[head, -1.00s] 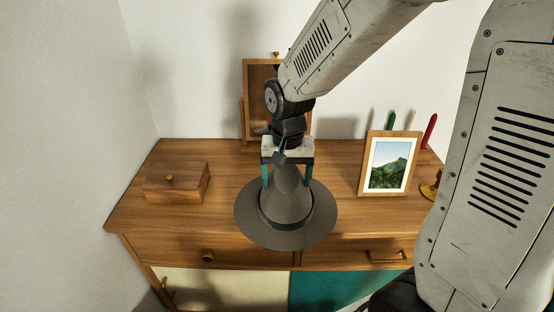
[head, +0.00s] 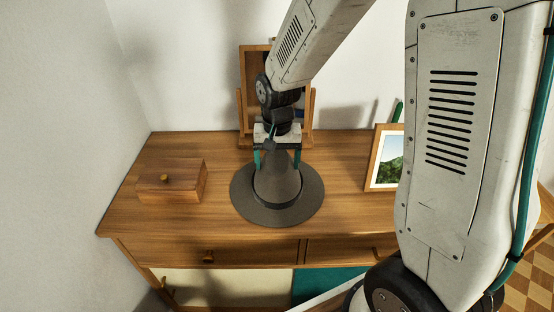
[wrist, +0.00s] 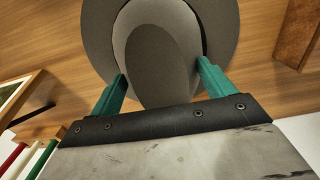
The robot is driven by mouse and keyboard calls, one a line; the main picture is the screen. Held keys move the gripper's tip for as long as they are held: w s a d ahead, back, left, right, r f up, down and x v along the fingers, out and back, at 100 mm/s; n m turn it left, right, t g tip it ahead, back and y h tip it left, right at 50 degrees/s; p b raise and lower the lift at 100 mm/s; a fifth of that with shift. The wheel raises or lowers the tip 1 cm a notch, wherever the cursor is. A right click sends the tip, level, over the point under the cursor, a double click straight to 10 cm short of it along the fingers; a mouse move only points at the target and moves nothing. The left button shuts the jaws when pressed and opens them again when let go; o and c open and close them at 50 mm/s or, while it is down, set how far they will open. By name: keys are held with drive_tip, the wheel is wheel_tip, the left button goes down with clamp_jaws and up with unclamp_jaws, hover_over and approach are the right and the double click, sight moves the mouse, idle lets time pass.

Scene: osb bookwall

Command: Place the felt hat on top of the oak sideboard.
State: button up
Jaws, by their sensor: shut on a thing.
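The grey felt hat (head: 277,190) is upright, brim down, over the middle of the oak sideboard top (head: 222,160). My gripper (head: 277,158) comes down from above with its teal fingers on both sides of the crown, shut on it. In the wrist view the hat (wrist: 155,60) lies between the two fingertips (wrist: 162,75), its brim spread over the wood. The brim looks at or very near the sideboard top; I cannot tell if it touches. The brim's far side is partly hidden by the crown.
A framed mountain picture (head: 387,158) stands to the right, partly behind my arm. A wooden-framed mirror (head: 255,85) stands behind my gripper. A green candle (head: 397,110) shows at the back right.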

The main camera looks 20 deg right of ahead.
drive_tip(key=o, duration=1.2)
drive_tip(key=shift+o, duration=0.2)
wheel_tip(320, 180, up, 12)
drive_tip(key=s+d+r+n, duration=0.1)
drive_tip(key=s+r+n, duration=0.1)
drive_tip(key=s, duration=1)
drive_tip(key=s+d+r+n+t, duration=0.1)
drive_tip(key=s+r, duration=0.3)
drive_tip(key=s, duration=0.8)
drive_tip(key=shift+s+d+r+n, duration=0.25)
drive_tip(key=shift+d+r+n, duration=0.15)
drive_tip(key=shift+d+n, duration=0.35)
drive_tip(key=shift+a, duration=0.1)
